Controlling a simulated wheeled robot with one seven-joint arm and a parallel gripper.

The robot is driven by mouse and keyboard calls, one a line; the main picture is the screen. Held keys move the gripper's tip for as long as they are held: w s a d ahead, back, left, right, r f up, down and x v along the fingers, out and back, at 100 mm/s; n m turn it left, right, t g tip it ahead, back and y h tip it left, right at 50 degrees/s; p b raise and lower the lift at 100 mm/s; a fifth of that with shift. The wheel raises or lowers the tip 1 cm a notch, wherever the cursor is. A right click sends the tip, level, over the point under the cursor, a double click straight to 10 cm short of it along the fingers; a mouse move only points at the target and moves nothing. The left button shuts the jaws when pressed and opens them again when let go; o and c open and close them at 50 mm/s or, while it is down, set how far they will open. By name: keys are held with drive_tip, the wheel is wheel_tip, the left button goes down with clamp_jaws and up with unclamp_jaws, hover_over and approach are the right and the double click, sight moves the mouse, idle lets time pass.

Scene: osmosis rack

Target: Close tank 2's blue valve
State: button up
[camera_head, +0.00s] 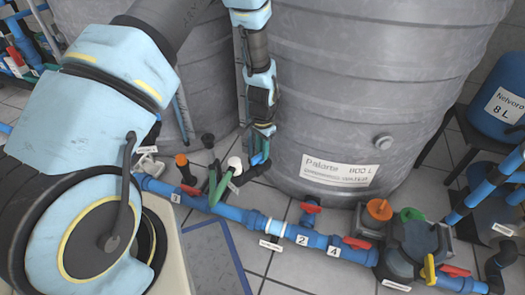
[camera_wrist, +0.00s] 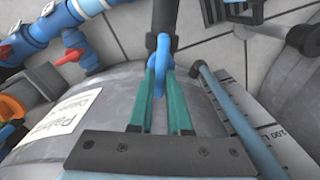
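My gripper (camera_head: 259,158) hangs at the left side of the large grey tank labelled Palarte (camera_head: 400,60). In the wrist view its two green fingers (camera_wrist: 161,72) lie on either side of a blue valve handle (camera_wrist: 160,58) on a dark vertical pipe (camera_wrist: 165,15). The handle fills the gap between the fingertips, which look shut on it. In the head view the handle is small and mostly hidden by my gripper. The tank also shows in the wrist view (camera_wrist: 110,110). I cannot read a tank number on it.
A blue pipe (camera_head: 230,210) with number labels runs along the floor in front of the tank. Red valve handles (camera_head: 311,206) sit on it. Orange (camera_head: 379,209) and green (camera_head: 411,214) valves stand at right. A blue container (camera_head: 500,105) is at far right.

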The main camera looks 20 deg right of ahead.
clamp_jaws()
drive_tip(key=shift+m, duration=0.3)
drive_tip(key=shift+r+m+p, duration=0.15)
drive_tip(key=shift+m+p, duration=0.25)
drive_tip(key=shift+p, duration=0.3)
drive_tip(key=m+p, duration=0.2)
drive_tip(key=m, duration=0.1)
drive_tip(key=shift+s+p, duration=0.25)
drive_tip(key=shift+p, duration=0.15)
drive_tip(key=m+p, duration=0.2)
drive_tip(key=m, duration=0.2)
drive_tip(key=shift+s, duration=0.2)
drive_tip(key=m+p, duration=0.1)
drive_tip(key=m, duration=0.1)
drive_tip(key=m+p, duration=0.2)
drive_tip(key=m, duration=0.1)
drive_tip(key=shift+s+a, duration=0.15)
drive_tip(key=shift+s, duration=0.05)
drive_tip(key=shift+s+a+m+p, duration=0.15)
drive_tip(key=shift+m+p, duration=0.9)
drive_tip(key=shift+m, duration=1.45)
